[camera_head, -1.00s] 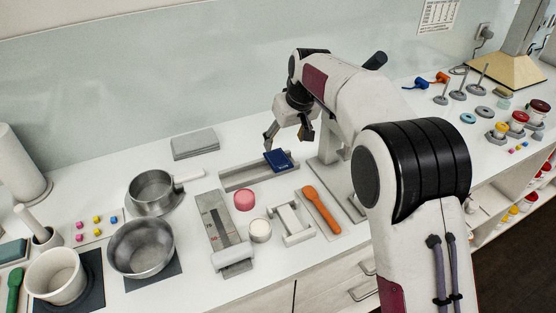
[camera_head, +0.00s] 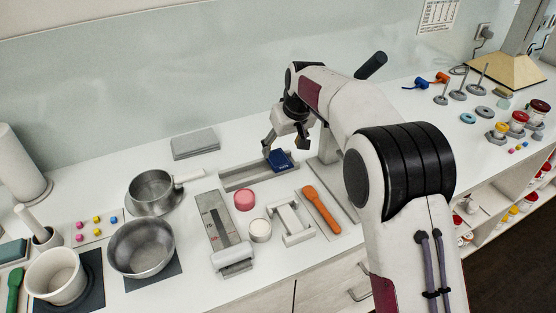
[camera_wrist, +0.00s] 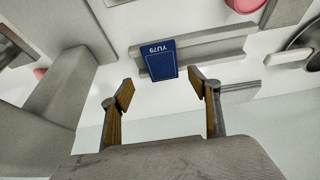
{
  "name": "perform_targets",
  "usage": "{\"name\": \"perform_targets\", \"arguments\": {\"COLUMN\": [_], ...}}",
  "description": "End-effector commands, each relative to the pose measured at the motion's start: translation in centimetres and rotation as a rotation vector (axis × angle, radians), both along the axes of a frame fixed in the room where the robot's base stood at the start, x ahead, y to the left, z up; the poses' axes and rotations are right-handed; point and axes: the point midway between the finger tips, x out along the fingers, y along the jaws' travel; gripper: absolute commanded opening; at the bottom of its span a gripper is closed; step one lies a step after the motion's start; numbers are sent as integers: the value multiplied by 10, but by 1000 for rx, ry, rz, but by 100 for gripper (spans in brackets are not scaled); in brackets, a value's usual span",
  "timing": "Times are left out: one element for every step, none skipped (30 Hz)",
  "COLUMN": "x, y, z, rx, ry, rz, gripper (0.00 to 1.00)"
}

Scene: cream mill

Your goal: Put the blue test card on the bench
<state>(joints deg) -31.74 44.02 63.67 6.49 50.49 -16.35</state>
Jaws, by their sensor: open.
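The blue test card (camera_head: 281,161) stands tilted in a long grey trough-like holder (camera_head: 238,179) on the white bench (camera_head: 105,188), near its right end. In the wrist view the card (camera_wrist: 162,60) shows the marking YU79 and lies ahead of the fingertips, between their lines. My gripper (camera_head: 284,146) is just above the card in the head view. In the wrist view my gripper (camera_wrist: 164,92) is open, with its two fingers apart and nothing between them. I cannot tell from the head view whether a finger touches the card.
A grey stand (camera_head: 327,152) rises close to the right of the holder. A pink puck (camera_head: 244,199), a white puck (camera_head: 260,230) and an orange spatula (camera_head: 321,209) lie in front. A steel pan (camera_head: 151,192) stands to the left. A grey slab (camera_head: 196,143) lies behind.

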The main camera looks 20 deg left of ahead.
Motion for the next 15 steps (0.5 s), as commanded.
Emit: {"name": "perform_targets", "arguments": {"x": [0, -1, -1, -1, -1, -1, -1, 1, 2, 3, 3, 4, 5, 5, 5], "y": [1, 2, 3, 4, 5, 6, 7, 8, 9, 10, 10, 11, 12, 12, 13], "z": [-5, -8, -13, -16, -20, -24, -27, -30, -33, -36, -38, -40, -41, -42, -43], "rx": [-1, -1, -2, -2, -2, -1, -1, -1, -1, -1, -1, 0, 1, 1, 0], "ry": [2, 3, 3, 3, 3, 3, 3, 2, 2, 2, 2, 1, 1, 1, -1], "rz": [0, 0, 0, 0, 0, 0, 0, 0, 0, 0, 0, 0, 0, 0, 1], "gripper": [61, 61, 61, 61, 61, 61, 61, 61, 61, 61, 61, 61, 61, 61, 61]}}
